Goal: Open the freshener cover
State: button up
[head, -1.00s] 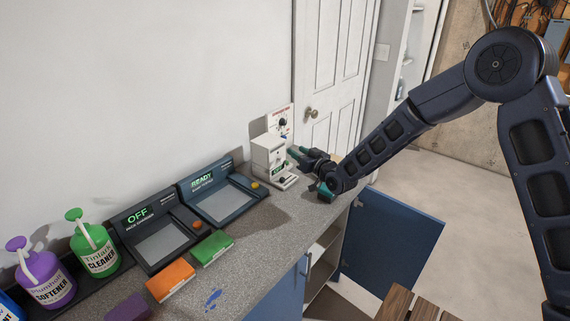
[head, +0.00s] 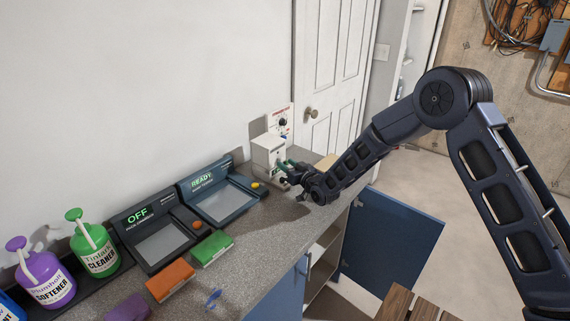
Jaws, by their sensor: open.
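A small white dispenser box (head: 264,152) stands at the far end of the grey counter, against the wall; it looks like the freshener, but its label is hidden. I cannot tell whether its cover is open or shut. My gripper (head: 284,170) is open right at the front and right side of the box and hides its lower front. The fingers show greenish tips. I cannot tell whether they touch the box.
Two dark panels reading OFF (head: 158,236) and READY (head: 219,197) lie along the counter (head: 260,240). A blue cabinet door (head: 393,240) hangs open below. A poster (head: 280,122) is behind the box.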

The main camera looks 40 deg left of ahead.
jog(key=shift+x, duration=1)
grip_shut()
jog(key=shift+r, duration=0.2)
